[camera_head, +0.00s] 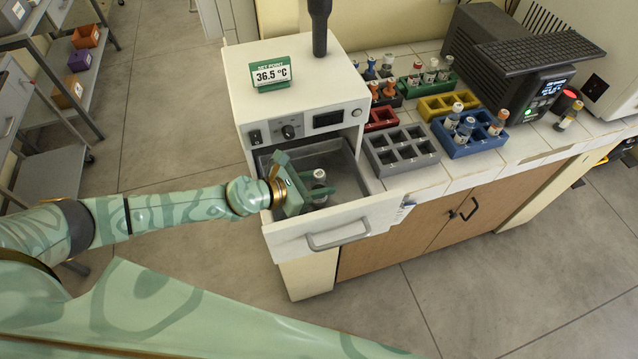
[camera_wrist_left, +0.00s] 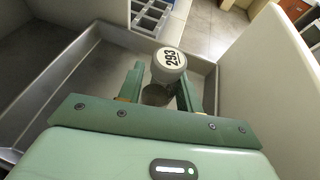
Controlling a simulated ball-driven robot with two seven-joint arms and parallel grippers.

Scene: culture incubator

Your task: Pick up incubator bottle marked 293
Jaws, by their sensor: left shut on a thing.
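The bottle marked 293 (camera_wrist_left: 169,62) stands in the left wrist view between the two green fingers of my left gripper (camera_wrist_left: 161,92). Its pale round cap with the dark number faces the camera. In the head view the bottle (camera_head: 319,178) is in the open incubator drawer (camera_head: 345,184), with my left gripper (camera_head: 305,188) around it, shut on it. The lower part of the bottle is mostly hidden by the fingers. Whether it touches the drawer floor is not clear. My right gripper is not in view.
The white incubator (camera_head: 290,95) stands behind the drawer, its set-point sign (camera_head: 271,76) reading 36.5 °C. The drawer walls enclose the gripper closely. To the right, a grey rack (camera_head: 401,151) looks empty; a blue rack (camera_head: 470,139) holds several bottles. Tiled floor is clear in front.

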